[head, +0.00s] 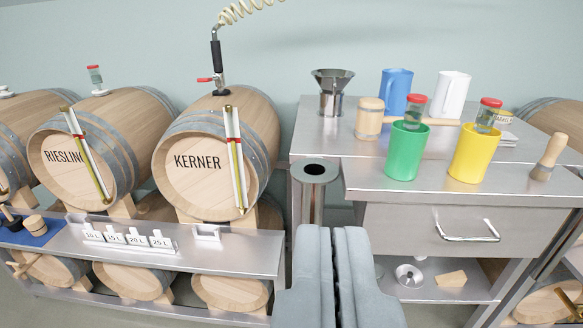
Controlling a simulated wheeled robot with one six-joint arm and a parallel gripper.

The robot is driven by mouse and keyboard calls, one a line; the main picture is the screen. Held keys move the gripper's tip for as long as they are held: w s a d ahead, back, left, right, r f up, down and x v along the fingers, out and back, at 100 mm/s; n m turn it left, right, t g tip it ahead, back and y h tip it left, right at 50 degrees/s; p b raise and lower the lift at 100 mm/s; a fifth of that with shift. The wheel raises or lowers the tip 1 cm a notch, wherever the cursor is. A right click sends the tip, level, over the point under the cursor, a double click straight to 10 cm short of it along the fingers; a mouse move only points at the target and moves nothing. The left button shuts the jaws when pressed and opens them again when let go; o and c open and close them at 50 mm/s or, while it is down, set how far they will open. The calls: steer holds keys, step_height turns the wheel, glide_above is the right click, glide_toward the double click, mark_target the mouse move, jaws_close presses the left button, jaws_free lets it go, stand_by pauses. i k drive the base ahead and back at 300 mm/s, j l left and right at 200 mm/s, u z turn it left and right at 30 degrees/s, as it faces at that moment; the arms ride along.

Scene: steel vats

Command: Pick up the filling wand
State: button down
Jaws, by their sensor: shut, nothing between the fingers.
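The filling wand (216,66) stands upright on top of the barrel marked KERNER (200,160), at the upper left of the head view. It has a black grip and a red lever, and its lower end meets the barrel top. A cream coiled hose (240,10) rises from its upper end and leaves the picture. My gripper (337,232) is at the bottom centre, its grey fingers shut and empty. In the picture it is below and to the right of the wand, well apart from it.
A steel bench (360,176) at right holds cups, a mallet (370,118) and a funnel (332,88). A steel cylinder (314,190) stands just beyond my gripper. A shelf (230,252) with number tags runs before the barrels, including the RIESLING barrel (62,155).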

mark_target(216, 46)
steer(key=i+j, duration=0.15)
steer(key=i, duration=0.55)
steer(key=i+j, duration=0.15)
steer(key=i, duration=0.55)
steer(key=j+u, duration=0.05)
